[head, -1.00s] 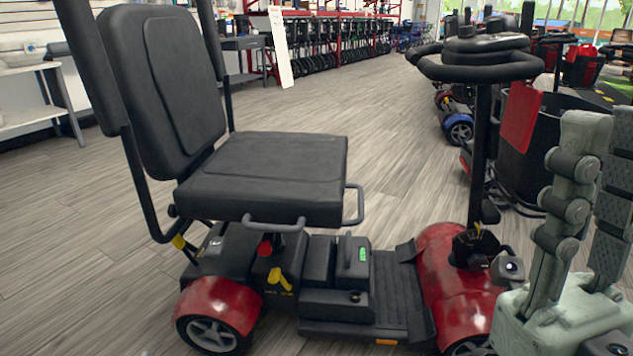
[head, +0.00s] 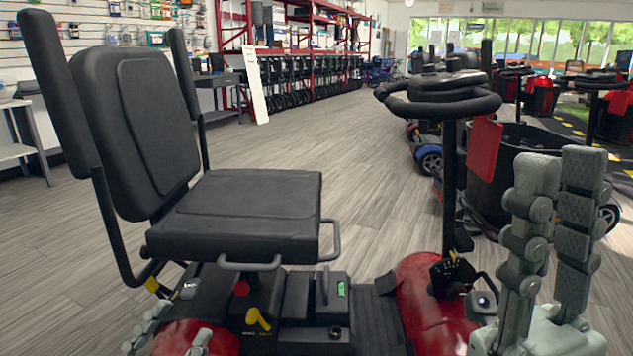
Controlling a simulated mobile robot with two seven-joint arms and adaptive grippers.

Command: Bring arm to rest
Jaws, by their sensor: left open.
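My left gripper (head: 172,335) shows only its grey fingertips at the bottom left edge, in front of the scooter's rear red fender. The fingertips are apart, with nothing seen between them. My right gripper (head: 562,162) stands at the right with its two jointed grey fingers pointing up.
A black basket (head: 500,170) and more scooters stand behind the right gripper. A blue-wheeled scooter (head: 428,160) is further back. A grey side table (head: 22,150) is at the left. Red shelving (head: 300,40) lines the back wall. The wooden aisle floor (head: 340,135) is clear.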

